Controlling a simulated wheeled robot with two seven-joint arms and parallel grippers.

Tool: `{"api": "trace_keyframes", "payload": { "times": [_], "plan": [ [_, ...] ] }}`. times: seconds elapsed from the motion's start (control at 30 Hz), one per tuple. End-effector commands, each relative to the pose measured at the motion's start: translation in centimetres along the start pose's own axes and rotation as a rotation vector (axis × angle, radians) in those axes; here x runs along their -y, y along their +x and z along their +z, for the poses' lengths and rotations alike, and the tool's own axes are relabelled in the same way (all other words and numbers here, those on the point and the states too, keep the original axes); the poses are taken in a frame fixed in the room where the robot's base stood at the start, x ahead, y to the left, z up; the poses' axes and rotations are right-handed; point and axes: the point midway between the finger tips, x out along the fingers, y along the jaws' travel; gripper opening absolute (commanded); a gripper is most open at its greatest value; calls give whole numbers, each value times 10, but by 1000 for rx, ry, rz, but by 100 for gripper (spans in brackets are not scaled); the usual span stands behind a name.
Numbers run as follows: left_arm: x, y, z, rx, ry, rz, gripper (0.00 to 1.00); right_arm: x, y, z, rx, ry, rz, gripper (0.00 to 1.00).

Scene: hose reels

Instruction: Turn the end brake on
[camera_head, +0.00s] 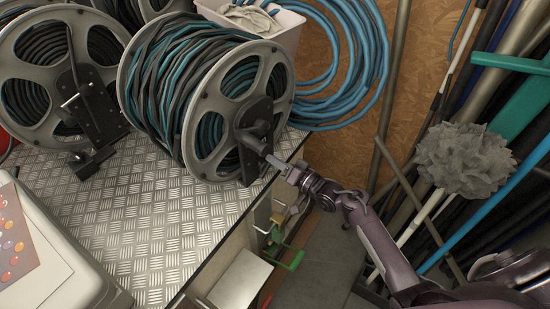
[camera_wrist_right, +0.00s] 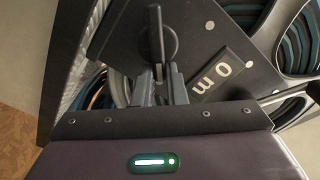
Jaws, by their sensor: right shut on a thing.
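The end hose reel (camera_head: 236,105) is wound with teal and dark hose and stands at the right end of the metal deck. A dark bracket (camera_head: 252,140) is on its near side. My right gripper (camera_head: 274,161) reaches this bracket from the right. In the right wrist view, its two fingers (camera_wrist_right: 160,85) are closed around the stem of a small dark brake lever (camera_wrist_right: 157,32) on a dark plate (camera_wrist_right: 198,25). A label (camera_wrist_right: 222,76) with pale marks is beside the lever. The gripper hides the lever in the head view. My left gripper is not in view.
Another reel (camera_head: 48,85) stands to the left on the checkered metal deck (camera_head: 140,205). A pale box (camera_head: 45,250) is at lower left. Coiled blue hose (camera_head: 355,60) hangs behind. Poles and a grey mop head (camera_head: 465,160) crowd the right side around my arm.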

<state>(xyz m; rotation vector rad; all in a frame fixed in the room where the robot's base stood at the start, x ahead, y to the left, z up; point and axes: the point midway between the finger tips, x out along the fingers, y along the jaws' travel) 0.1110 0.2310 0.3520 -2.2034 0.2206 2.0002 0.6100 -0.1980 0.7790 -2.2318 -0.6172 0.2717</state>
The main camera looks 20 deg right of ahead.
Motion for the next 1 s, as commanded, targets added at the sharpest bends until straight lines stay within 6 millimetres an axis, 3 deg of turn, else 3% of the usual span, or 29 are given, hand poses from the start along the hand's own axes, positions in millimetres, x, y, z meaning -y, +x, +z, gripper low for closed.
{"api": "trace_keyframes", "payload": {
  "times": [0.03, 0.5, 1.0],
  "plan": [
    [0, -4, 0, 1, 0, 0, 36, -2, -1, 8, 16, 56, 6, 0],
    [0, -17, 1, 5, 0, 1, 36, -13, -1, 12, 16, 484, 8, 0],
    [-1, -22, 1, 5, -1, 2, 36, -19, -2, 18, 18, 731, 10, 0]
  ]
}}
